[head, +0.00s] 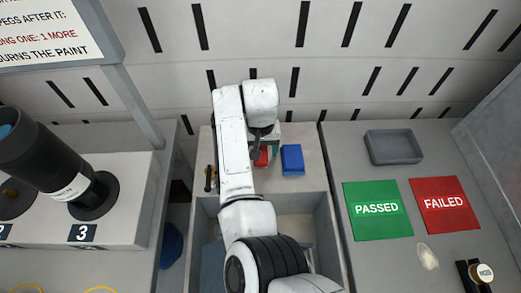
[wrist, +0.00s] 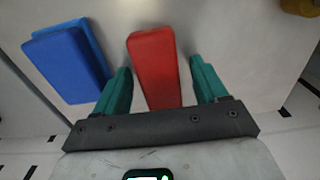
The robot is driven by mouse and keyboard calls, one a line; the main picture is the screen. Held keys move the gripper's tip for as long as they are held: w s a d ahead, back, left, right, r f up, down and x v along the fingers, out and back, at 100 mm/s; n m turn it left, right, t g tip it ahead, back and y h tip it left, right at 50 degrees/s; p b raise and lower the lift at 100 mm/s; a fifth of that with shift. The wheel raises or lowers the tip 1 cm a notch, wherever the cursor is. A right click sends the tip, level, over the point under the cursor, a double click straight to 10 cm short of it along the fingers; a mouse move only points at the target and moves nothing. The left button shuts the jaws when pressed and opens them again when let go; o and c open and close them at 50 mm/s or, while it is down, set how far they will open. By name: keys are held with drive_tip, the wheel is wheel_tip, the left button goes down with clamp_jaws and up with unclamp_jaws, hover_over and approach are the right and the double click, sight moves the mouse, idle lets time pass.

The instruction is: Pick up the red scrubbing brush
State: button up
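The red scrubbing brush (wrist: 153,62) shows in the wrist view as a red block between the two green fingers of my gripper (wrist: 160,85). A gap shows on each side of it, so the fingers are apart and do not appear to touch it. In the head view a small part of the red brush (head: 262,157) shows beside my arm, on the pale surface behind the open bin. My gripper (head: 268,147) is mostly hidden by my own arm there.
A blue block (head: 292,158) lies close to the right of the red brush; it also shows in the wrist view (wrist: 68,62). A yellow-black item (head: 210,178) lies to the left. The open bin (head: 333,235) is in front. A grey tray (head: 393,147) stands at the right.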

sight(260, 148)
drive_tip(key=c, duration=1)
drive_tip(key=shift+r, duration=0.1)
drive_tip(key=shift+r, duration=0.45)
wheel_tip(260, 148, up, 2)
drive_tip(key=shift+r, duration=0.2)
drive_tip(key=s+r, duration=0.4)
drive_tip(key=r, duration=0.1)
drive_tip(key=shift+s+r, duration=0.3)
drive_tip(key=shift+s, duration=0.1)
drive_tip(key=shift+s+d+r+p, duration=0.1)
drive_tip(key=shift+s+r+p, duration=0.65)
drive_tip(key=shift+s, duration=0.75)
drive_tip(key=shift+s+d+r+p, duration=0.1)
drive_tip(key=shift+s+r+p, duration=0.65)
drive_tip(key=shift+s, duration=0.8)
drive_tip(key=shift+s+r+p, duration=0.5)
drive_tip(key=shift+s+p, duration=0.5)
drive_tip(key=shift+s, duration=0.5)
